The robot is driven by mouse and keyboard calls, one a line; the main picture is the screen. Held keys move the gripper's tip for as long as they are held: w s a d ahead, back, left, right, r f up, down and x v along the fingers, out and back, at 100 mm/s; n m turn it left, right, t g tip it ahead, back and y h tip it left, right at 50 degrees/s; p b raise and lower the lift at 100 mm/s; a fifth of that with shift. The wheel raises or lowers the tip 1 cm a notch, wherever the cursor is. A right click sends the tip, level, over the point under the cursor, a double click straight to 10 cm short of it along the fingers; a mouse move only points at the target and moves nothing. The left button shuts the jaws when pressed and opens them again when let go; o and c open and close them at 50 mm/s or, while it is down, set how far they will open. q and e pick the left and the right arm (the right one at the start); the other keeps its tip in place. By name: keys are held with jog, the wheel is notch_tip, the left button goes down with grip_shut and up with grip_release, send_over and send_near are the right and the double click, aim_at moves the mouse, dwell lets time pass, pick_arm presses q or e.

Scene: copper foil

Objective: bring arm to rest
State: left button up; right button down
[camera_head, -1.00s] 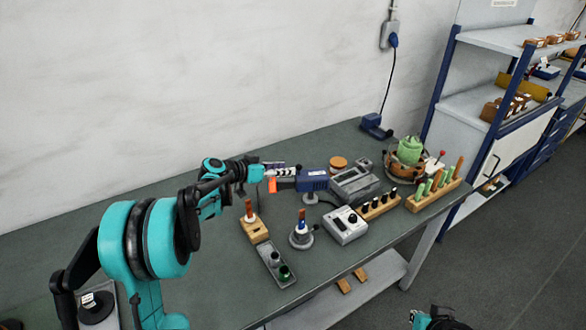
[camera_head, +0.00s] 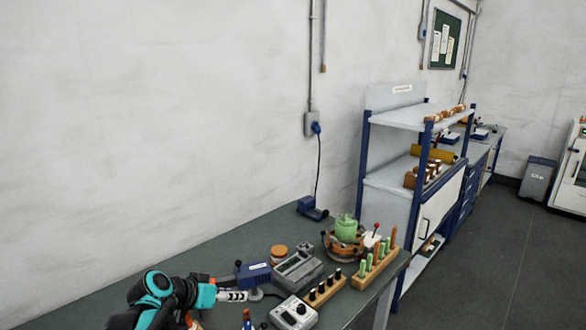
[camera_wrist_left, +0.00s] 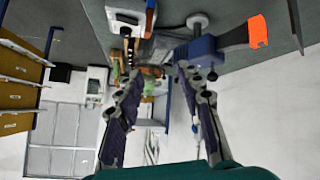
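My left arm enters at the bottom left of the head view, low over the bench. Its gripper (camera_head: 233,296) shows there just in front of a blue tool (camera_head: 254,274) with an orange tip. In the left wrist view the two fingers of the left gripper (camera_wrist_left: 163,82) stand well apart with nothing held between them. The blue tool also shows in the wrist view (camera_wrist_left: 196,50), beyond the right-hand finger; it appears apart from the fingers. My right gripper is not in view.
The green bench (camera_head: 185,262) also carries a grey meter (camera_head: 297,270), a white box (camera_head: 293,313), wooden racks (camera_head: 325,291) and a copper-coloured pot with a green top (camera_head: 346,230). A blue-framed shelf (camera_head: 412,118) stands to the right. Open floor (camera_head: 490,240) lies farther right.

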pick_arm(q)
jog(key=s+f+n+y, duration=0.1)
jog(key=s+f+y, duration=0.2)
jog(key=s, duration=0.9)
jog(key=s+f+n+g+y, duration=0.1)
jog(key=s+f+n+y, duration=0.1)
jog(key=s, duration=1)
jog(key=shift+s+a+f+y, duration=0.25)
jog(key=shift+a+f+y, duration=0.15)
jog(key=shift+f, duration=0.1)
